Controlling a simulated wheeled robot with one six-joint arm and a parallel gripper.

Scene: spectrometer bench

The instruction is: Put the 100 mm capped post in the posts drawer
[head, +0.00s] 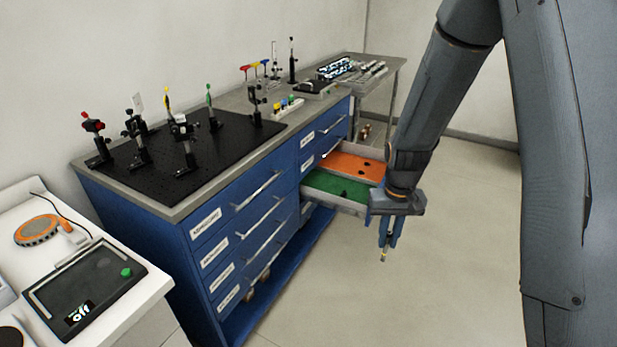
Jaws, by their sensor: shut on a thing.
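My gripper (388,241) points down, shut on a thin post (383,255). Only the post's lower end shows below the fingers, with a pale yellowish tip; its cap and length cannot be made out. In the picture the gripper is to the right of and below an open drawer (337,203) in the blue cabinet's right-hand column. The drawer has a green-floored part (322,183) and an orange-floored part (345,160), with small dark items in both. My arm hides the drawer's outer end, and I cannot read its label.
The blue cabinet (262,232) has several shut, labelled drawers. On its top is a black breadboard (220,150) with several mounted optics. A white table (150,283) with a black device stands at the lower left. The floor (440,280) below my gripper is clear.

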